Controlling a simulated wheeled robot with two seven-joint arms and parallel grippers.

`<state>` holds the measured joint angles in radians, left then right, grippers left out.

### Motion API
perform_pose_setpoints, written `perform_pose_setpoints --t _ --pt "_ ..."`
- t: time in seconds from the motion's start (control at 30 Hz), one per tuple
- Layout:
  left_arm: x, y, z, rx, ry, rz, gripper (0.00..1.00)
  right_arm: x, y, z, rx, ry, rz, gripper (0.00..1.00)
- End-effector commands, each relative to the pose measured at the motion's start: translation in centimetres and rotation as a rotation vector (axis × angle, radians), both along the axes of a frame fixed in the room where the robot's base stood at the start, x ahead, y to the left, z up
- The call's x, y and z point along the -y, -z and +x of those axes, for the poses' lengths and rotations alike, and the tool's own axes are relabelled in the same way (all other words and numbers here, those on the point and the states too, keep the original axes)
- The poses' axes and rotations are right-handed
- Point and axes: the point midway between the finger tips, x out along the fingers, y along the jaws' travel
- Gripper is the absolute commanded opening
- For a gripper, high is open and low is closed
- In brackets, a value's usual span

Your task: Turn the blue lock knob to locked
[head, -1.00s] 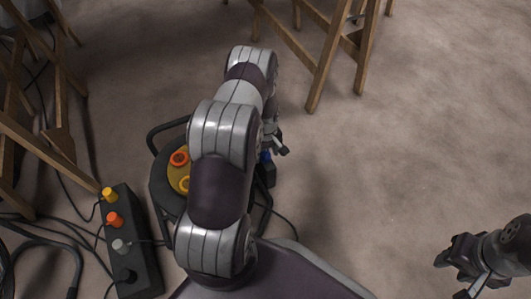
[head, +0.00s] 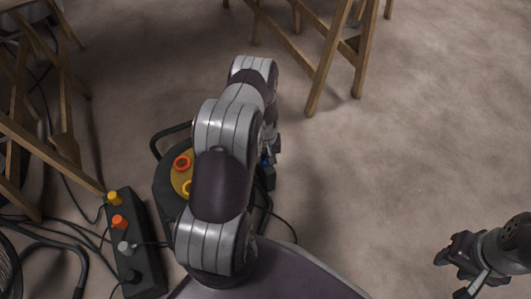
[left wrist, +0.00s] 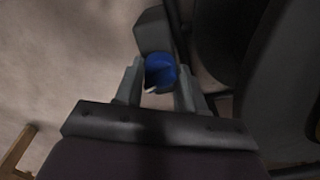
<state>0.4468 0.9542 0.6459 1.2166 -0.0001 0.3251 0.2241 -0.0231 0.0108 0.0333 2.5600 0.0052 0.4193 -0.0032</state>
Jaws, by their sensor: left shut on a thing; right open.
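The blue lock knob (left wrist: 160,72) shows in the left wrist view, on a dark box (left wrist: 154,32), with a small pale pointer mark at its lower edge. My left gripper (left wrist: 158,90) has a finger on each side of the knob and is shut on it. In the head view my left arm hides most of this; only a bit of the blue knob (head: 264,161) shows beside the left gripper (head: 270,150). My right gripper (head: 458,262) is open and empty at the lower right, over the floor. I cannot tell which setting the pointer marks.
A dark round machine (head: 165,180) with a yellow disc and red and yellow rings stands behind my left arm. A black box (head: 140,250) with yellow, orange and grey knobs stands left. Cables lie around it. Wooden trestles (head: 325,65) stand behind; floor at right is clear.

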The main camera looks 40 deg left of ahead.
Motion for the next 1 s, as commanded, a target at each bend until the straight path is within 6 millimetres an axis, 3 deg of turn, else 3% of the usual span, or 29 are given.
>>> perform_pose_setpoints --t 0.3,1.0 --pt "0.0 -0.3 0.0 0.001 0.296 0.001 0.09 0.0 -2.2 0.0 0.000 0.000 0.000 0.43" --pt "0.0 -0.1 0.0 0.000 0.929 0.000 0.09 0.0 -4.5 0.0 0.000 0.000 0.000 0.43"
